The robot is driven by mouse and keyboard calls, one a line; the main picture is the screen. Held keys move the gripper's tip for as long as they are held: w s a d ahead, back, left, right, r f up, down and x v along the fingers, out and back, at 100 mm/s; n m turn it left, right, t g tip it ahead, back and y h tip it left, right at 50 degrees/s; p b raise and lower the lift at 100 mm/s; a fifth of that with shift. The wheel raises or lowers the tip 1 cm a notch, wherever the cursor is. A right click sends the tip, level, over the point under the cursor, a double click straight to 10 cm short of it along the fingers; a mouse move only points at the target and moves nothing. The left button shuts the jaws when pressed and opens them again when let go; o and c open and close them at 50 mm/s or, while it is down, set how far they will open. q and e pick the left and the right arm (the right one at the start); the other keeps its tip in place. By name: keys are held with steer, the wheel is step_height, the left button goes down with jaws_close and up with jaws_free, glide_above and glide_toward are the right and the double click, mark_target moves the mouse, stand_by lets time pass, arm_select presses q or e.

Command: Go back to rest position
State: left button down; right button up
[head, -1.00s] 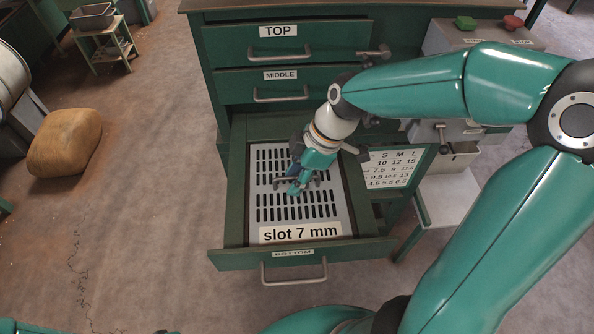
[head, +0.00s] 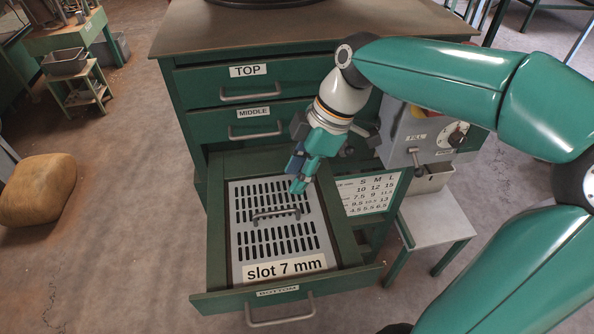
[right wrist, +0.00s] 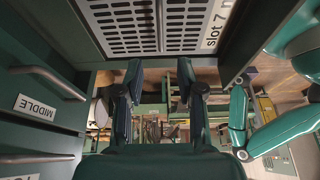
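My right gripper (head: 297,176) hangs above the back right part of the open bottom drawer (head: 343,215) in the head view. Its fingers point down toward the slotted grey plate, labelled "slot 7 mm" (head: 285,270), which lies in the drawer. The plate's small bar handle (head: 277,213) is free, in front and to the left of the fingertips. In the right wrist view the two fingers (right wrist: 160,78) stand apart with nothing between them, and the plate (right wrist: 145,25) shows along the top. My left gripper is not in view.
The top drawer (head: 243,84) and middle drawer (head: 250,125) of the green cabinet are shut. A grey control box (head: 415,135) and a white low stand (head: 440,230) are to the right. A tan sack (head: 38,190) lies far left. The left floor is mostly clear.

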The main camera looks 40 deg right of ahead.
mark_target(276, 212)
steer(key=shift+f, duration=0.1)
stand_by(0.3)
steer(key=x, duration=1.1)
steer(key=shift+a+f, duration=0.2)
steer(key=shift+f, duration=0.15)
steer(key=shift+w+r+p, duration=0.2)
steer(key=shift+r+p, duration=0.5)
steer(key=shift+p, duration=0.1)
steer(key=shift+s+r+p, duration=0.1)
steer(key=shift+r+p, duration=0.45)
steer(key=shift+p, duration=0.05)
steer(key=shift+f, duration=0.1)
